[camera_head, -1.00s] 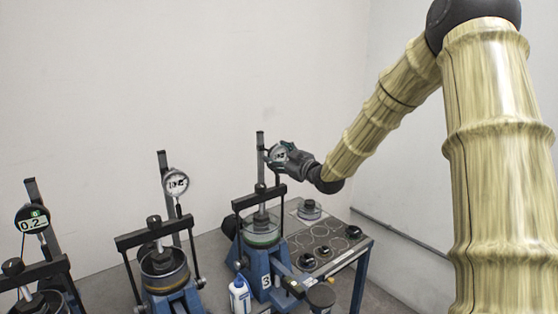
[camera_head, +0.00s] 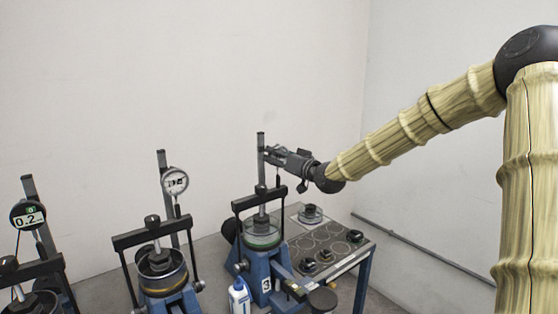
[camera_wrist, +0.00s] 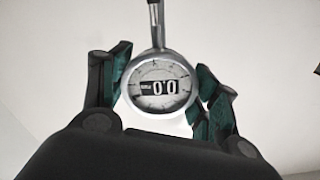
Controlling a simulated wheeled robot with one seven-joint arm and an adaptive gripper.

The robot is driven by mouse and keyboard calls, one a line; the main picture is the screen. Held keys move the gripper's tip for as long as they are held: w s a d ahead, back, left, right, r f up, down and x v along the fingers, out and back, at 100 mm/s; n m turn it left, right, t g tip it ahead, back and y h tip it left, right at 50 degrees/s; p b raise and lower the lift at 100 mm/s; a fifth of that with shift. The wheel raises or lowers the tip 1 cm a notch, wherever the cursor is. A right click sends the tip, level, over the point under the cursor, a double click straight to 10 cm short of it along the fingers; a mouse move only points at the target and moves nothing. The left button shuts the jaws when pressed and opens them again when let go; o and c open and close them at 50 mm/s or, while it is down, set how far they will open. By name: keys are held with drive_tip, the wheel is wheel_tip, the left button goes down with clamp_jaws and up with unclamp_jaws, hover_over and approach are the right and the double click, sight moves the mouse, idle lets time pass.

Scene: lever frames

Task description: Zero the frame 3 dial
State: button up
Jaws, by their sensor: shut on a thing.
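The dial (camera_wrist: 160,82) of frame 3 has a round pale face with a silver rim, and its window appears to read 00. Its stem runs up out of the wrist view. My gripper (camera_wrist: 163,75) has its green-padded fingers on both sides of the dial and is shut on it. In the head view my gripper (camera_head: 275,155) is at the upper post of frame 3 (camera_head: 258,262), the blue stand marked 3, and hides the dial face there.
Two other lever frames stand to the left, with a round dial (camera_head: 175,181) and a black digital gauge (camera_head: 28,215) reading about 0.2.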

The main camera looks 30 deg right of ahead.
drive_tip(key=shift+d+r+m, duration=0.1)
drive_tip(key=shift+r+m, duration=0.05)
drive_tip(key=shift+m, duration=0.35)
drive_tip(key=o, duration=1)
drive_tip(key=shift+o, duration=0.3)
